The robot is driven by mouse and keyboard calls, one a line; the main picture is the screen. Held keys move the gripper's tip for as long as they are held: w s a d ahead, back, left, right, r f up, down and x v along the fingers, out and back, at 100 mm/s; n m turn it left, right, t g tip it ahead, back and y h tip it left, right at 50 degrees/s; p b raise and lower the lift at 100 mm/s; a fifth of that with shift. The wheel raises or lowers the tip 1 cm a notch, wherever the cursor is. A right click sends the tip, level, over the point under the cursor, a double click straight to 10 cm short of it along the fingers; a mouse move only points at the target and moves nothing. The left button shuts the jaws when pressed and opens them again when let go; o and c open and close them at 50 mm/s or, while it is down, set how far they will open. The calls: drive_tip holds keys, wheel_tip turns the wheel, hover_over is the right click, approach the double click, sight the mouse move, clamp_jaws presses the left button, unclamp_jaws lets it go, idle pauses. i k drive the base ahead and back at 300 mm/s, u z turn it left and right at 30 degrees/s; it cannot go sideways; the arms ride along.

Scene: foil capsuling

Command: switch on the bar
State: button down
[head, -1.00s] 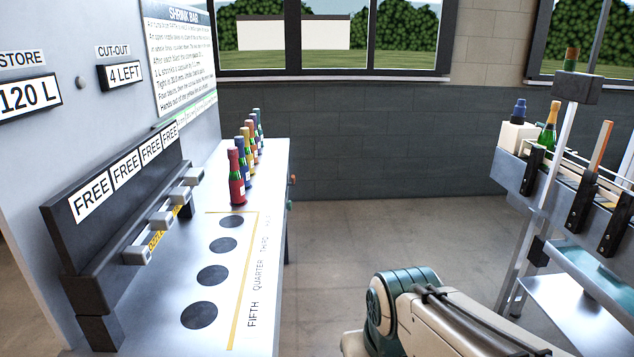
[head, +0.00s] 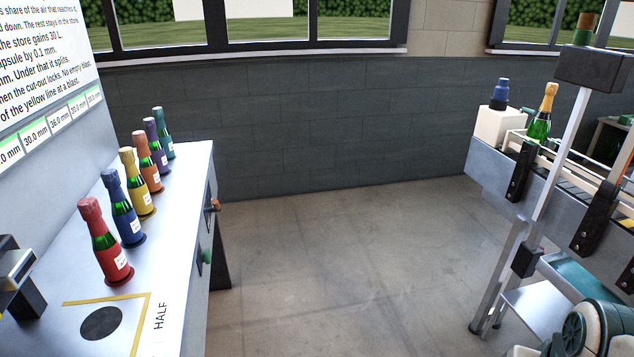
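The bar is a dark bar with grey blocks at the lower left edge, and only its end (head: 22,285) shows now. Two small knobs stick out from the bench's front edge: an orange-brown one (head: 215,205) and a green one below it (head: 206,257). I cannot tell from the picture which of these, if any, is the bar's switch. Part of my arm shows at the lower right. My gripper is not in view.
A white bench (head: 180,250) carries a row of capsuled bottles, the red one (head: 106,245) nearest. A black disc (head: 101,323) lies inside a yellow line. A conveyor (head: 500,170) with a bottle (head: 541,115) stands at right. The floor (head: 330,250) between is clear.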

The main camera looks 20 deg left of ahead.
sight(217, 207)
drive_tip(key=u, duration=0.25)
drive_tip(key=i, duration=1.35)
drive_tip(key=u, duration=1.25)
drive_tip(key=i, duration=0.5)
drive_tip(key=u, duration=0.4)
